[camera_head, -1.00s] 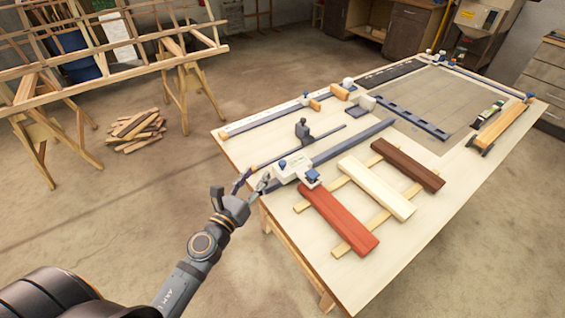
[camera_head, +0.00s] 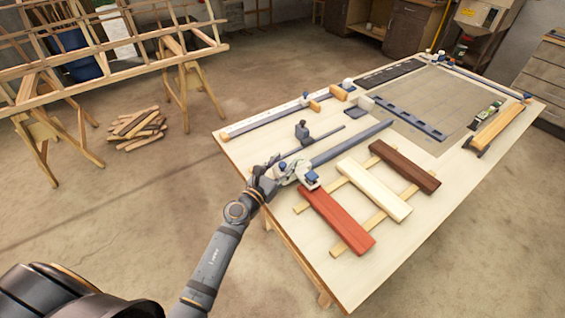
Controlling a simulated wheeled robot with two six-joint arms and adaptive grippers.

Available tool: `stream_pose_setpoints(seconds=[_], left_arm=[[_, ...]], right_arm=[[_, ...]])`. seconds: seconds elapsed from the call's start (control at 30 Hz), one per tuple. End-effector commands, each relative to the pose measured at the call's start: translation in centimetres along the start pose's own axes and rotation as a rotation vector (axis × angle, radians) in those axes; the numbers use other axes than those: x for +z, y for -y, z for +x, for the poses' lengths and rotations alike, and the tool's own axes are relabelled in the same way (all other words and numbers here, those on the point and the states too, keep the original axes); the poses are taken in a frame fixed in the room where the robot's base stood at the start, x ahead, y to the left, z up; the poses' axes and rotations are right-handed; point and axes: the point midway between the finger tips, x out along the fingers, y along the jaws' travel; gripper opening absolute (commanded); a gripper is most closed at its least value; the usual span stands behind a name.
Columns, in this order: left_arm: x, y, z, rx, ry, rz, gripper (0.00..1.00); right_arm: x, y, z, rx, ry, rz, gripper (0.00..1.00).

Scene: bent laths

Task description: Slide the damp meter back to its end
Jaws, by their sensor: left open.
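A white device with blue parts (camera_head: 308,175), which looks like the damp meter, sits at the near left end of a thick grey rail (camera_head: 352,143) on the table. My left gripper (camera_head: 278,170) is at the device's left side, with its fingers open around or against it; I cannot tell whether they touch. The gripper hides much of the device's left part. A small dark grey block (camera_head: 302,132) stands on a thinner dark rail just behind. My right gripper is out of view.
Red (camera_head: 336,219), cream (camera_head: 374,190) and dark brown (camera_head: 405,166) boards lie on two thin strips to the right. A white rail (camera_head: 265,122) with wooden blocks lies behind. The table's left edge (camera_head: 285,250) is beside my arm.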

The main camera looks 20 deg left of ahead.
Motion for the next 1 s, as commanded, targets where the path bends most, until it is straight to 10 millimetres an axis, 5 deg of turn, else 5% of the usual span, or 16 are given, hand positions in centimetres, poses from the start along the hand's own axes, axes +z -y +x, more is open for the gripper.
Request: stream_pose_setpoints(seconds=[0.2,0.53,1.0], left_arm=[[-0.05,0.0,0.02,0.0,-0.001,0.0,0.46],[-0.04,-0.01,-0.01,0.0,0.0,0.0,0.01],[-0.18,-0.46,0.35,-0.001,-0.001,0.001,0.0]], right_arm=[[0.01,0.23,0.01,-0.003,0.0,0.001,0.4],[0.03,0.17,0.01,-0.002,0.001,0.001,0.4],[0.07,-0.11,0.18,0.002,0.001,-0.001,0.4]])
